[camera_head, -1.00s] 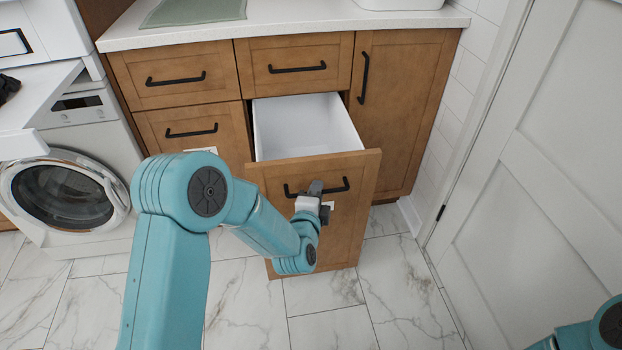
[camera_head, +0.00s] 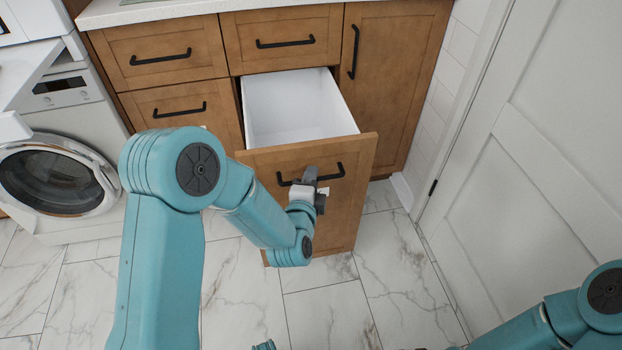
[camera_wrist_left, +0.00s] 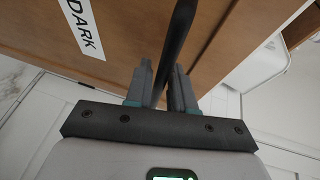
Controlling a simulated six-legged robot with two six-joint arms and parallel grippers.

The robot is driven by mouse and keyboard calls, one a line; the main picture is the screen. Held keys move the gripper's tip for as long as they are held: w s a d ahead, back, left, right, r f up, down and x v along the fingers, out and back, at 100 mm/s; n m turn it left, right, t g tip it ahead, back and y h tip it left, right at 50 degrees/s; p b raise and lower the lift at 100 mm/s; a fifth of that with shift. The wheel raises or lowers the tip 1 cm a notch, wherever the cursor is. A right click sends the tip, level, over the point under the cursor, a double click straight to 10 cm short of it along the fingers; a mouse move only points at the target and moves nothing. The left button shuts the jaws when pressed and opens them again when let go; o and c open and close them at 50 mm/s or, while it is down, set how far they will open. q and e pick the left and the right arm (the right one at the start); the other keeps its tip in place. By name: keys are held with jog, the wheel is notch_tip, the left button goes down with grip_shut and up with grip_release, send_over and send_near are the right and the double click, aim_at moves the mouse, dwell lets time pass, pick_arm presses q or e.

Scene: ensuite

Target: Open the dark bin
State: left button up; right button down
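The dark bin is a wooden pull-out front (camera_head: 335,215) with a white bin inside (camera_head: 300,105), standing well out from the cabinet. Its inside looks empty where I can see. A "DARK" label (camera_wrist_left: 82,27) shows on the front in the left wrist view. The black bar handle (camera_head: 335,172) crosses the front and also shows in the left wrist view (camera_wrist_left: 181,25). My left gripper (camera_head: 309,178) is at the handle, with its two fingers (camera_wrist_left: 162,85) on either side of the bar, closed around it. My right gripper is out of view; only its arm shows at lower right.
Closed drawers (camera_head: 160,52) and a tall closed cabinet door (camera_head: 395,80) flank the bin. A washing machine (camera_head: 55,185) stands at left and a white door (camera_head: 530,170) at right. The marble tile floor (camera_head: 330,310) before the bin is clear.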

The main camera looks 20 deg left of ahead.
pick_arm(q)
jog(key=p+v, duration=1)
jog(key=v, duration=0.2)
jog(key=shift+w, duration=0.15)
dwell(0.5)
